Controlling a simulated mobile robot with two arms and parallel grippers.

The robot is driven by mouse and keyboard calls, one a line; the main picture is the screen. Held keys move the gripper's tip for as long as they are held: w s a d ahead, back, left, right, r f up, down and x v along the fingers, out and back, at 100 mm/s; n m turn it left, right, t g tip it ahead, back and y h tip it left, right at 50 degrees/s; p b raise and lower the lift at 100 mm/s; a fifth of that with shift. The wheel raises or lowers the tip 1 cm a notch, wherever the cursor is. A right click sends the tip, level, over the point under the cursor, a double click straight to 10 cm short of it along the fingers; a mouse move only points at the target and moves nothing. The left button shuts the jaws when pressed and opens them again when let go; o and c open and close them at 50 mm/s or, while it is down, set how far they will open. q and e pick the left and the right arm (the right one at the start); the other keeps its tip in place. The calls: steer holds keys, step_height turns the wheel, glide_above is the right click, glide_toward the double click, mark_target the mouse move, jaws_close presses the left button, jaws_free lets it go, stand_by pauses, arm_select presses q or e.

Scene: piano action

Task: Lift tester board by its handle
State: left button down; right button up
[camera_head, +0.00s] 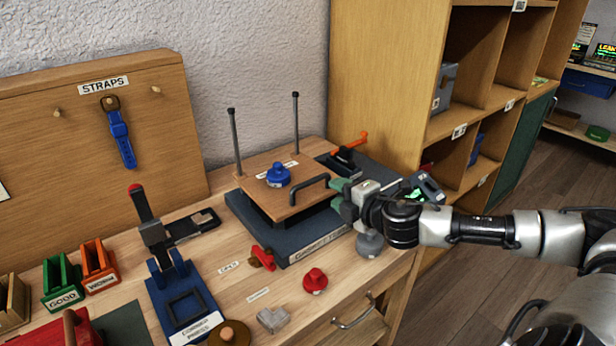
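The tester board is a square wooden plate (250,182) over a dark blue base (318,241), between two upright posts. It carries a blue knob (278,175) and a dark arched handle (309,186) near its right side. My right gripper (338,194) comes in from the right, with its green fingertips spaced apart just right of the handle. The fingertips look clear of the handle, though the exact gap is hard to tell. My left gripper is not in view.
A lever with an orange end (352,147) stands behind the gripper. A grey round knob (369,244) sits below it. A red knob (315,281) and a blue press (183,299) stand in front. A wooden shelf unit (388,80) rises at the back right.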

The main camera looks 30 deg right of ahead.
mark_target(314, 183)
steer(key=p+x, duration=0.1)
steer(key=x, duration=0.3)
steer(key=shift+w+a+r+p, duration=0.15)
steer(key=shift+w+a+p, duration=0.05)
steer(key=shift+w+p, duration=0.15)
steer(key=p+x, duration=0.1)
steer(key=x, duration=0.3)
steer(key=shift+w+f, duration=0.25)
steer(key=shift+w, duration=0.05)
steer(key=shift+w+f, duration=0.1)
steer(key=shift+w, duration=0.1)
steer(key=shift+c, duration=0.6)
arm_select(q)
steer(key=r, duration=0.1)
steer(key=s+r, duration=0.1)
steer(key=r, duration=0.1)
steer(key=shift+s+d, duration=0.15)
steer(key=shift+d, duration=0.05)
arm_select(e)
jaws_close()
